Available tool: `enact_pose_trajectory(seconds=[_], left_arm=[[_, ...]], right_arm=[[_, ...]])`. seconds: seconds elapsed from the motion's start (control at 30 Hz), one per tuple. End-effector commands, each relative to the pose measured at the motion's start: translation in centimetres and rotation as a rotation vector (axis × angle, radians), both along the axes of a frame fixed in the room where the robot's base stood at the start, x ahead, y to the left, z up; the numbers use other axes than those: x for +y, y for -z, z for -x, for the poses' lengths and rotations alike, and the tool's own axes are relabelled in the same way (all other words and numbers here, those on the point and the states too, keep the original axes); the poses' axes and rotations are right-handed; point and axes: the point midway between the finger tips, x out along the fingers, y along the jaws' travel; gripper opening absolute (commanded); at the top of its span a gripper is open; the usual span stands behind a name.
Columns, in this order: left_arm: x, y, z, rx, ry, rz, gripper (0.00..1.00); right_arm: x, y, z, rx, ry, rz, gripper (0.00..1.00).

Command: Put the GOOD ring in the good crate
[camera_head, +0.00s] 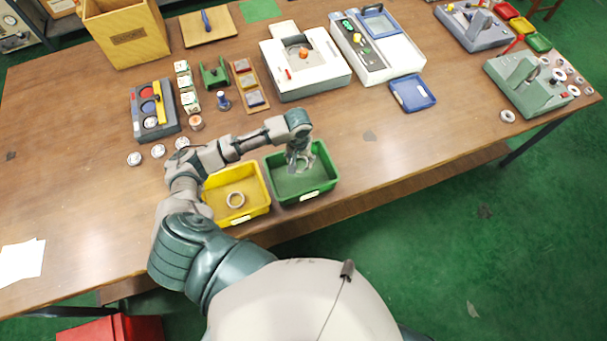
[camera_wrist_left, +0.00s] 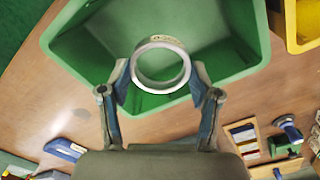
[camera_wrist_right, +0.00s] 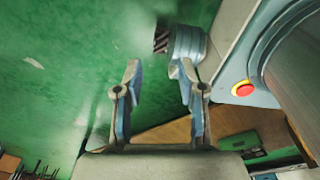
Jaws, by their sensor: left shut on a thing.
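My left gripper (camera_head: 299,160) is over the green crate (camera_head: 327,164) near the table's front edge. In the left wrist view its fingers (camera_wrist_left: 163,90) are shut on a pale metal ring (camera_wrist_left: 160,88), one finger on each side. Dark marks show on the ring's rim, too small to read. The ring is above the open green crate, which fills the view behind it (camera_wrist_left: 235,22). The yellow crate (camera_head: 258,208) stands left of the green one, with another ring (camera_head: 236,206) lying in it. My right gripper (camera_wrist_right: 158,78) is open and empty, away from the crates.
Several loose rings (camera_head: 158,151) lie left of the crates. A grey fixture with coloured discs (camera_head: 154,110), a white machine (camera_head: 305,64) and a blue tray (camera_head: 412,92) stand farther back.

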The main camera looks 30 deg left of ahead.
Motion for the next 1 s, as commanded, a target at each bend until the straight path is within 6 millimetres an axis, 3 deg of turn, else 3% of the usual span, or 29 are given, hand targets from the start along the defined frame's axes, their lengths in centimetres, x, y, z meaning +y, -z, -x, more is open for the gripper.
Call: enact_pose_trajectory(seconds=[0.3, 0.7, 0.87, 0.9, 1.0], left_arm=[[0.1, 5.9, 0.2, 0.001, -0.012, -0.006, 0.19], [0.4, 10.4, 0.3, 0.000, -0.010, -0.001, 0.19], [0.3, 10.4, 0.2, 0.000, -0.009, -0.002, 0.19], [0.3, 10.4, 0.3, 0.000, -0.009, -0.003, 0.68], [0.3, 10.4, 0.3, 0.000, -0.009, -0.003, 0.88]], right_arm=[[-1.1, 0.0, -0.1, -0.002, -0.003, 0.013, 0.40], [-2.2, 0.1, 0.1, 0.003, -0.002, 0.027, 0.40], [-1.6, 0.1, 0.2, 0.005, 0.000, 0.020, 0.40], [-1.3, 0.2, 0.2, 0.005, 0.000, 0.016, 0.40], [-0.5, 0.2, 0.2, 0.006, 0.002, 0.007, 0.40]])
